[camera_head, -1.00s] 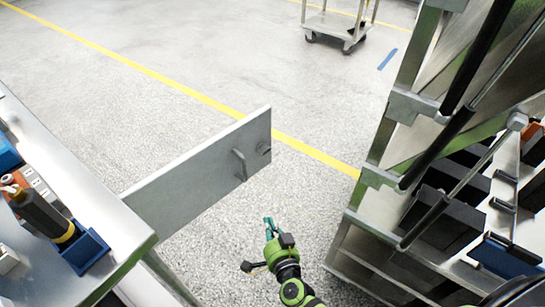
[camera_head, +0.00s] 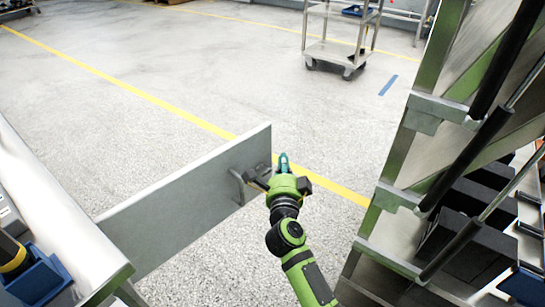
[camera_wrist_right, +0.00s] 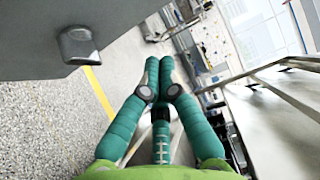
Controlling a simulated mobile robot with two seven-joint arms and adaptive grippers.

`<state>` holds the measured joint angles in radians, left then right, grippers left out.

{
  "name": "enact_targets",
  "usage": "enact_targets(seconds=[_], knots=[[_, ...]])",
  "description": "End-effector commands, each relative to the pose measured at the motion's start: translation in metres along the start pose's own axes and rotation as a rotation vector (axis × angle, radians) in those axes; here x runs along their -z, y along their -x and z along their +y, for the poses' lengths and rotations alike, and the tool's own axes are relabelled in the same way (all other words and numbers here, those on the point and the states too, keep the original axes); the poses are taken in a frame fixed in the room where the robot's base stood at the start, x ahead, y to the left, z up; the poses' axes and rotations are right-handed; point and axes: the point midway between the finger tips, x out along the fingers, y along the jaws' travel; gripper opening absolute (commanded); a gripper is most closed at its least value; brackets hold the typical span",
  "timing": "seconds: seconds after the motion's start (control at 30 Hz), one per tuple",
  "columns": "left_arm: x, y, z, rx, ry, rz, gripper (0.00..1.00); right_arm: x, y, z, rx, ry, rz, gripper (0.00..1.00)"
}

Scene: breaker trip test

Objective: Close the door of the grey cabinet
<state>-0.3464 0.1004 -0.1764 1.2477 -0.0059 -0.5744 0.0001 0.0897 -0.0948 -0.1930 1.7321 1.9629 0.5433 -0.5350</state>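The grey cabinet door (camera_head: 190,195) stands open in the head view, sticking out from the pale-topped unit (camera_head: 55,235) at the left. A bar handle (camera_head: 238,187) sits near its free end. My right gripper (camera_head: 284,163) is just right of the door's free end; contact cannot be told. In the right wrist view, my teal fingers (camera_wrist_right: 160,65) are together with nothing visible between them. The grey panel (camera_wrist_right: 35,35) with a protruding metal piece (camera_wrist_right: 78,45) shows at upper left there, apart from the fingertips. My left gripper is out of view.
A metal rack with black bins (camera_head: 465,240) stands at the right, close to my right arm. A wheeled cart (camera_head: 338,52) stands farther back. A blue bin (camera_head: 40,278) sits on the left unit.

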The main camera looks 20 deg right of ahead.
Motion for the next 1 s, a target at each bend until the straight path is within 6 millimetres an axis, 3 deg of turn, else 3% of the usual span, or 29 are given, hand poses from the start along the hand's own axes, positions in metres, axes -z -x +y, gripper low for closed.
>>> enact_targets(seconds=[0.1, 0.33, 1.0], knots=[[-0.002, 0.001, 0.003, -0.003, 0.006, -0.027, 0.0, -0.014, -0.016, 0.003, 0.001, -0.003, -0.002, 0.0], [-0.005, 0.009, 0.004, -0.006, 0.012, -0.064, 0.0, -0.027, -0.029, 0.001, 0.0, 0.0, -0.001, 0.0], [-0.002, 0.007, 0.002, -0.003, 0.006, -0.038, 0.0, -0.023, -0.037, -0.003, 0.002, 0.005, -0.019, 0.0]])
